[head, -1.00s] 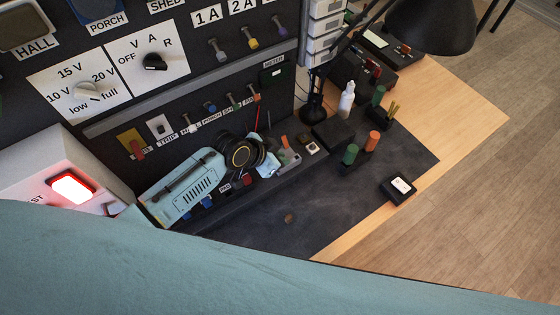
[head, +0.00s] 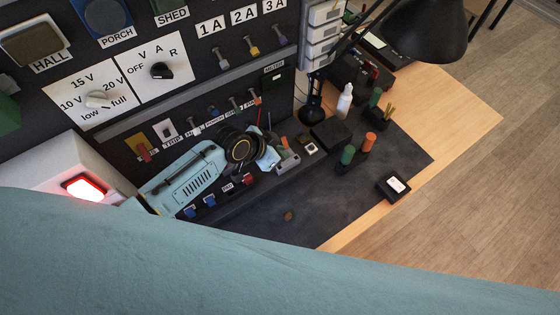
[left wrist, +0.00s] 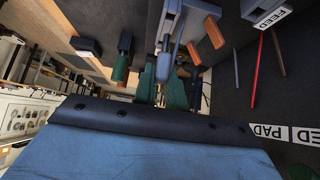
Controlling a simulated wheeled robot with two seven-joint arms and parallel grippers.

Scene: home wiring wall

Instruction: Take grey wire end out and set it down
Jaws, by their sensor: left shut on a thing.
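My left gripper (head: 270,159) is beyond the black wrist ring, just left of a small grey connector (head: 287,163) with orange levers, low by the wall panel. In the left wrist view the grey connector (left wrist: 200,25) with an orange-brown lever is close by the fingers (left wrist: 165,65). Red, brown and grey-blue wires (left wrist: 255,78) show to its right. My right gripper is out of view.
The dark bench mat (head: 320,205) is mostly bare in front. Green and orange cylinders (head: 347,155), a black box (head: 394,187) and a white bottle (head: 345,102) stand to the right. A black lamp (head: 425,30) overhangs. The lit red switch box (head: 85,187) is at left.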

